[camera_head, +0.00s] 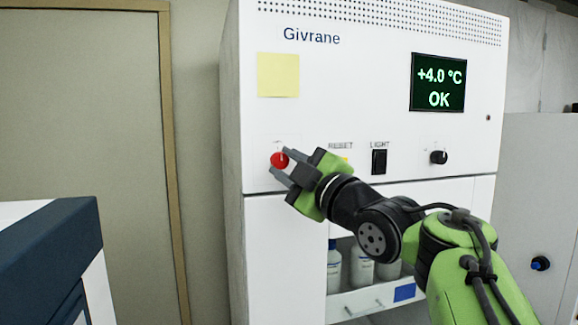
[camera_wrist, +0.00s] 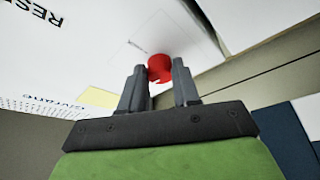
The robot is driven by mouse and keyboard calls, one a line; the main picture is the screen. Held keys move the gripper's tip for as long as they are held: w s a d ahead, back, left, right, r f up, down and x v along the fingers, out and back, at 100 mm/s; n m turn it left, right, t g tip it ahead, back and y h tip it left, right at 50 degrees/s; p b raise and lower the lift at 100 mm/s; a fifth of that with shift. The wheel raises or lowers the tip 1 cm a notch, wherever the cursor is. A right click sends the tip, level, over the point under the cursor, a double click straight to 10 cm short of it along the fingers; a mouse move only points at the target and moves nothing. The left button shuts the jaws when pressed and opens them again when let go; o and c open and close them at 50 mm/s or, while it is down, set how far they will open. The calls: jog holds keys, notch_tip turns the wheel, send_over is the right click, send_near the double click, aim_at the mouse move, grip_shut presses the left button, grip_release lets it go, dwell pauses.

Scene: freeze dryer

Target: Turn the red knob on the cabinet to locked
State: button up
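The red knob (camera_head: 279,160) is on the left of the white cabinet's (camera_head: 350,110) front panel, below a yellow note. My gripper (camera_head: 278,164) is at the knob, coming from the lower right. In the wrist view the red knob (camera_wrist: 160,67) shows at the fingertips, between the two fingers of my gripper (camera_wrist: 160,72). The fingers stand apart; a clear contact on both sides of the knob cannot be made out. The small label above the knob is too faint to read, so its setting cannot be told.
A black light switch (camera_head: 379,161), a yellow reset button partly behind my gripper, and a black knob (camera_head: 439,157) sit to the right on the panel. The display (camera_head: 438,83) reads +4.0 °C OK. Bottles (camera_head: 361,268) stand below. A blue-and-white unit (camera_head: 50,255) is at lower left.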

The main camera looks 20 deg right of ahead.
jog(key=shift+c, duration=1.3)
